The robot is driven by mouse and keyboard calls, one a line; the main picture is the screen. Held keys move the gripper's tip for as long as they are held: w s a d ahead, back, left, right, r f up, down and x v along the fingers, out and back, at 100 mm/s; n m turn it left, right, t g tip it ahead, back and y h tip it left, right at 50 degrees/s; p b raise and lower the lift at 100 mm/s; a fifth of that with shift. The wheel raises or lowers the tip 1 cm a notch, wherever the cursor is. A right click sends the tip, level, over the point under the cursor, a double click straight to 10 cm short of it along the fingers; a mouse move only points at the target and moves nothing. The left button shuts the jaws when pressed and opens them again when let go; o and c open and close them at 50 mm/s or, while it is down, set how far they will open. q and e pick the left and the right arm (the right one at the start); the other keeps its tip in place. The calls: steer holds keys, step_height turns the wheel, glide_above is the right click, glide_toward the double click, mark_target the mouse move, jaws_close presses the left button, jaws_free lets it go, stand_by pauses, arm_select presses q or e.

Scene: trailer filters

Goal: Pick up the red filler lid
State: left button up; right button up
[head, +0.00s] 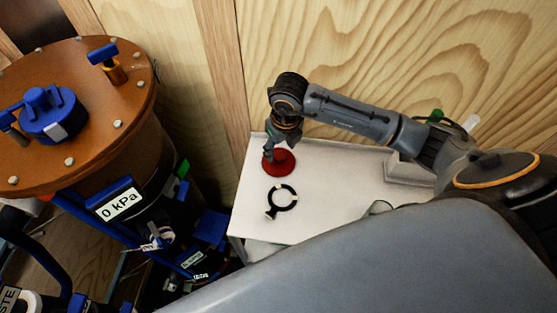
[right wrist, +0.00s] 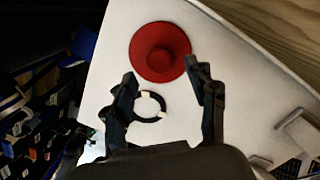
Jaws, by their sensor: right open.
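The red filler lid (head: 279,163) is a round red disc with a raised knob in its middle. It lies on the white table (head: 325,190) near its back left corner. In the right wrist view the lid (right wrist: 160,52) is just beyond my fingertips. My right gripper (head: 278,150) points down over the lid and partly hides it. In the right wrist view its fingers (right wrist: 158,72) stand wide apart with nothing between them. I cannot tell whether a fingertip touches the lid's edge. My left gripper is not in view.
A black ring with pale marks (head: 281,198) lies on the table in front of the lid. A brown-topped vessel with blue fittings (head: 85,85) stands at the left. A wooden wall (head: 400,50) rises behind the table. A pale tray (head: 405,172) sits to the right.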

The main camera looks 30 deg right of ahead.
mark_target(279, 155)
steer(key=f+b, duration=0.2)
steer(key=f, duration=0.1)
steer(key=f+b, duration=0.1)
steer(key=shift+w+a+f, duration=0.1)
steer(key=shift+w+f, duration=0.25)
steer(key=shift+f, duration=0.05)
steer(key=shift+w+f, duration=0.1)
steer(key=shift+f, duration=0.05)
jaws_close()
